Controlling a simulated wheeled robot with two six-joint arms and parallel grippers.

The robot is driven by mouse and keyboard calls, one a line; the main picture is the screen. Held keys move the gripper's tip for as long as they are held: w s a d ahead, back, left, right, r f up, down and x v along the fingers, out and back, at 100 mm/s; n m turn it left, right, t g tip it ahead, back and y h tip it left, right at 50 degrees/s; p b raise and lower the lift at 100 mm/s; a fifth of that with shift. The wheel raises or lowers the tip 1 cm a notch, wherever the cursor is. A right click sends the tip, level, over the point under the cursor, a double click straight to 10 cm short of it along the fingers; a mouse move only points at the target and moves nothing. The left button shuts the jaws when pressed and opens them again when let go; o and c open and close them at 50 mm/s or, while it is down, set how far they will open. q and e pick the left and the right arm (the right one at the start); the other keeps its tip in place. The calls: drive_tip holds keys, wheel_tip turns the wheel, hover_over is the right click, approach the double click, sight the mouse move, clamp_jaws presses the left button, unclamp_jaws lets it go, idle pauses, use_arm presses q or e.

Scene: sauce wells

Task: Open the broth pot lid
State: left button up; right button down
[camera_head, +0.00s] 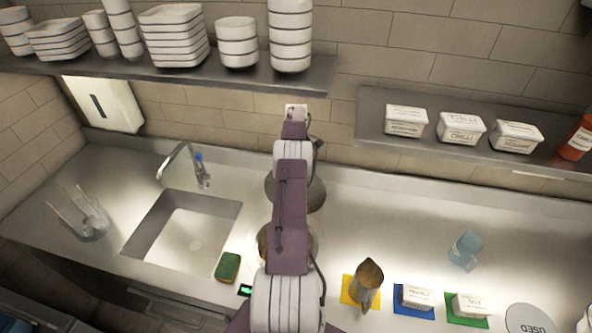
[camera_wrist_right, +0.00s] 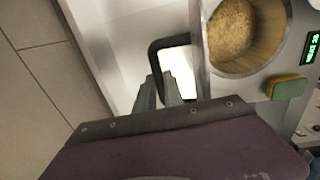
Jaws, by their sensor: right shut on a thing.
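The broth pot (camera_head: 262,243) is partly hidden behind my right arm in the head view. In the right wrist view the pot (camera_wrist_right: 204,45) is open at the top, with yellow-brown broth (camera_wrist_right: 236,28) inside. The dark round lid (camera_head: 315,196) shows behind my arm in the head view, farther back than the pot's opening. My right gripper (camera_wrist_right: 166,92) is shut on the black loop handle (camera_wrist_right: 154,58), beside the open pot. Its fingertips are hidden in the head view. My left gripper is out of view.
A green sponge (camera_head: 228,267) lies between the sink (camera_head: 190,235) and the pot, near a lit display (camera_head: 245,290). A metal jug (camera_head: 367,283) and labelled tubs (camera_head: 415,297) stand to the right. Stacked bowls (camera_head: 290,35) fill the shelf above.

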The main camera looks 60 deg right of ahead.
drive_tip(key=c, duration=1.7)
unclamp_jaws()
drive_tip(key=shift+d+r, duration=0.2)
drive_tip(key=shift+d, duration=0.3)
drive_tip(key=shift+c, duration=0.2)
drive_tip(key=shift+o, duration=1.4)
drive_tip(key=shift+w+d+f, duration=0.15)
drive_tip(key=shift+d+f, duration=0.1)
drive_tip(key=shift+d, duration=0.05)
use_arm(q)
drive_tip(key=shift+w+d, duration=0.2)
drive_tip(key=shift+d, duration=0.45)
use_arm(e)
drive_tip(key=shift+w+d+f, duration=0.1)
drive_tip(key=shift+d+f, duration=0.05)
drive_tip(key=shift+d, duration=0.05)
